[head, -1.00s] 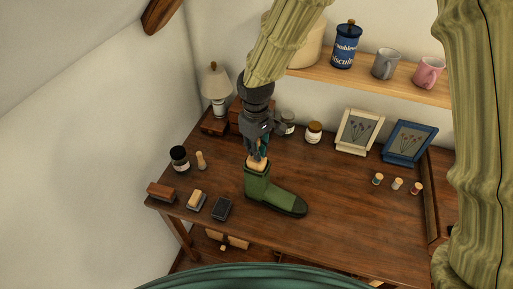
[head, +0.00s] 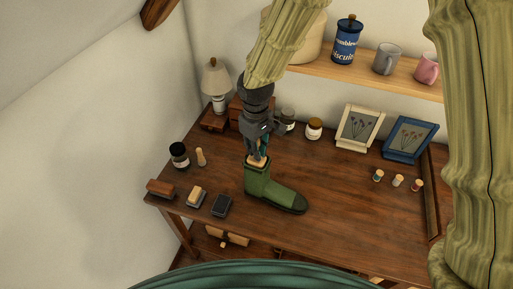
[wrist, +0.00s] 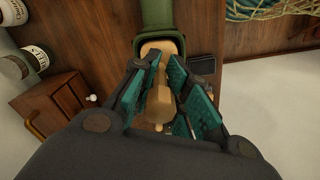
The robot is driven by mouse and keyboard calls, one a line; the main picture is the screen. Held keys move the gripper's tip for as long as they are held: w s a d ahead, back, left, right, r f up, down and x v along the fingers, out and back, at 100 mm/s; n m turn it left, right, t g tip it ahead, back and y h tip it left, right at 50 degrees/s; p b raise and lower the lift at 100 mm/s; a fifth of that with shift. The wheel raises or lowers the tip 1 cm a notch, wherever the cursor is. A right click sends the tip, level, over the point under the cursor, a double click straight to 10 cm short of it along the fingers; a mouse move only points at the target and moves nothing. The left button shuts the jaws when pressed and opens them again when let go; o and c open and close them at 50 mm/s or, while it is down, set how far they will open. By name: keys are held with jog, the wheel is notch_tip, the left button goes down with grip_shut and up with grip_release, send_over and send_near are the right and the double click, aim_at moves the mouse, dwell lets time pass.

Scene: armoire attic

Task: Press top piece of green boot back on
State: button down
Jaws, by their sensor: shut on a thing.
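The green boot (head: 266,188) stands upright on the wooden table, its toe pointing to the lower right in the head view. In the wrist view its green shaft (wrist: 157,14) is at the top. A pale wooden piece (wrist: 160,103) with a narrow knob-like end sits at the boot's opening. A little of this wooden piece (head: 257,162) shows above the boot's rim in the head view. My gripper (head: 259,153) is directly above the boot and shut on the wooden piece. Its teal-padded fingers (wrist: 174,98) flank the piece. How deep the piece reaches inside is hidden.
Brushes (head: 196,196), a dark pad (head: 221,205) and a dark jar (head: 179,155) lie left of the boot. A lamp (head: 216,82) and small wooden drawers stand behind. Picture frames (head: 409,139) and small spools (head: 398,181) are at right.

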jog(key=shift+f, duration=1.45)
dwell(1.8)
jog(key=c, duration=1.3)
grip_release()
jog(key=shift+s, duration=0.1)
jog(key=shift+f, duration=0.1)
jog(key=shift+r, duration=0.2)
jog(key=shift+r+p, duration=2.2)
jog(key=shift+r, duration=0.7)
